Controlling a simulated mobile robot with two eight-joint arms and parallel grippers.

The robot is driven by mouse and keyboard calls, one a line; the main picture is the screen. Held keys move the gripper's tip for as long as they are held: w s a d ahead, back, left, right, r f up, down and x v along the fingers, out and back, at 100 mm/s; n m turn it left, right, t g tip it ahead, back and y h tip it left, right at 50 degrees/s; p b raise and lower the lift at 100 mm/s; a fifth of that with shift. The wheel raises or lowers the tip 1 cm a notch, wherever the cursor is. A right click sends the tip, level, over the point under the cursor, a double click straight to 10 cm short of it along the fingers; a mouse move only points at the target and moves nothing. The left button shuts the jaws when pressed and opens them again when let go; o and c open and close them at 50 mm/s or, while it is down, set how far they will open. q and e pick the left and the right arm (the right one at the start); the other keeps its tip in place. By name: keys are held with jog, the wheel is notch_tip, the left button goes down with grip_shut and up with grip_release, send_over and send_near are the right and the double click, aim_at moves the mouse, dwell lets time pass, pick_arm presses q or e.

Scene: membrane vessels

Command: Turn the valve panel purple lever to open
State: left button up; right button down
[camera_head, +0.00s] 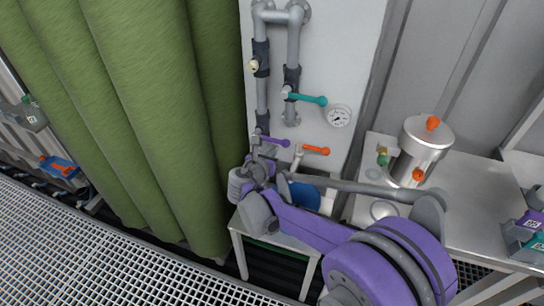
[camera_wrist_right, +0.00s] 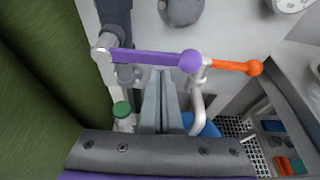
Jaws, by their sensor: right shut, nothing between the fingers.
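The purple lever (camera_head: 272,141) sits on the valve panel (camera_head: 335,50), low on the left pipe, and points right with a ball at its end. In the right wrist view the purple lever (camera_wrist_right: 150,58) lies level across the picture, from its pivot at left to its ball at right. My right gripper (camera_head: 262,170) is just below the lever in the head view. In the wrist view its fingers (camera_wrist_right: 161,74) are together and empty, with tips just under the lever bar near the ball. I cannot tell whether they touch it. My left gripper is not in view.
An orange lever (camera_head: 315,150) is close right of the purple one. A teal lever (camera_head: 308,99) and a gauge (camera_head: 338,116) are above. A green curtain (camera_head: 150,110) hangs at left. A metal vessel (camera_head: 425,150) stands on a table at right. A green-capped item (camera_wrist_right: 122,110) is below the lever.

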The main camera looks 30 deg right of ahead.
jog(key=shift+r+n, duration=0.55)
jog(key=shift+n, duration=0.05)
dwell(0.6)
jog(key=shift+r+n+g+h, duration=0.65)
jog(key=shift+r+n, duration=0.25)
jog(key=shift+n, duration=0.2)
jog(key=w+a+r+n+g+h, duration=0.1)
jog(key=w+a+r+n+h, duration=0.1)
jog(key=w+a+r+n, duration=0.1)
jog(key=shift+w+a+r+n+p, duration=0.25)
jog(key=shift+w+r+n+p, duration=0.45)
jog(key=shift+r, duration=0.5)
jog(key=shift+s, duration=0.15)
